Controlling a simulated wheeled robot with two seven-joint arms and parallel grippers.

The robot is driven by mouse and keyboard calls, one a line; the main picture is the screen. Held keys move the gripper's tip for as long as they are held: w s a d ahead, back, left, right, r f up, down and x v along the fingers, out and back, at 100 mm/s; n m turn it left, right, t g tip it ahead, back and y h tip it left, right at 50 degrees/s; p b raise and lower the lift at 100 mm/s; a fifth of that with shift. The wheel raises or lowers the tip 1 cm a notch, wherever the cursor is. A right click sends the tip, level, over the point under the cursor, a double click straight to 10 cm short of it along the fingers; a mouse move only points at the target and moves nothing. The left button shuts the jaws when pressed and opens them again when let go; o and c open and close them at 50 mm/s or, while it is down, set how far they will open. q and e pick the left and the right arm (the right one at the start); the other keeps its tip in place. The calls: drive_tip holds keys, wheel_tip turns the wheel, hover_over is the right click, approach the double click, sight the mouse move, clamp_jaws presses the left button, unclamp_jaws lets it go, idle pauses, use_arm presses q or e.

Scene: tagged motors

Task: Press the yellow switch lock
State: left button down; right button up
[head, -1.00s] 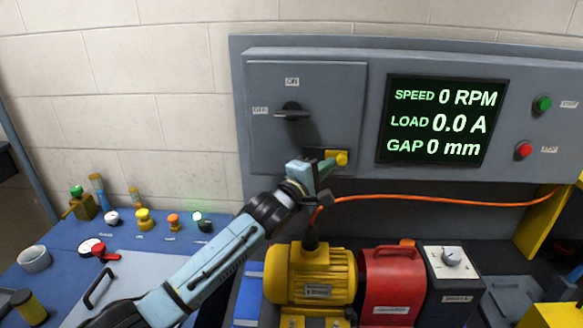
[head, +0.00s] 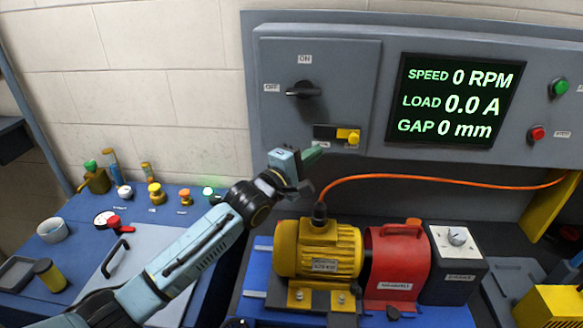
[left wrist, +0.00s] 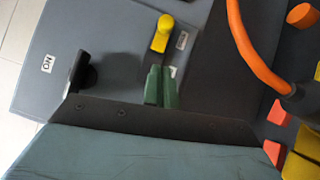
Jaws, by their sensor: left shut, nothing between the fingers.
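The yellow switch lock (head: 348,135) sits at the right end of a dark plate on the grey cabinet door, below the black rotary switch (head: 303,90). It also shows in the left wrist view (left wrist: 162,33). My left gripper (head: 312,153) is just below and left of the lock in the head view. Its green fingers (left wrist: 161,86) are shut and empty, with a visible gap between them and the lock's yellow knob in the left wrist view. The rotary handle lies level, toward the OFF label. My right gripper is not in view.
An orange cable (head: 440,179) runs close to the gripper into the yellow motor (head: 318,250). A red guard (head: 394,262) stands beside the motor. The display (head: 455,100) reads zeros. A green button (head: 559,87) and red button (head: 536,133) are on the right.

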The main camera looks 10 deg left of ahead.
use_arm(q)
drive_tip(key=v, duration=0.6)
drive_tip(key=shift+s+a+b, duration=0.2)
drive_tip(key=shift+s+b, duration=0.1)
drive_tip(key=shift+b, duration=0.15)
drive_tip(key=shift+f, duration=0.1)
